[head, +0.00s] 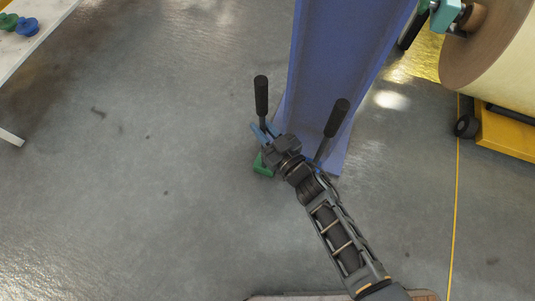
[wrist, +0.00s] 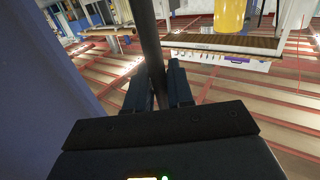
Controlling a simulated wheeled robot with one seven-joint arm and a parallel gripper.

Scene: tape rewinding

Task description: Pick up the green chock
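The green chock (head: 263,168) sits on the floor at the left foot of a blue column, its base partly hidden by my gripper. Its upright black handle (head: 261,95) rises above my gripper. My gripper (head: 263,129) is at the handle, low above the green base, with one finger on each side of the shaft. In the wrist view the dark shaft (wrist: 150,45) stands between the two fingers (wrist: 158,88). The fingers are close to the shaft, but whether they press on it I cannot tell.
The blue column (head: 335,70) stands just right of the chock. A second black handle (head: 337,118) rises by its right side, close to my arm. A large roll (head: 495,50) and yellow base (head: 505,130) are at right. A white table (head: 45,10) is top left. The left floor is clear.

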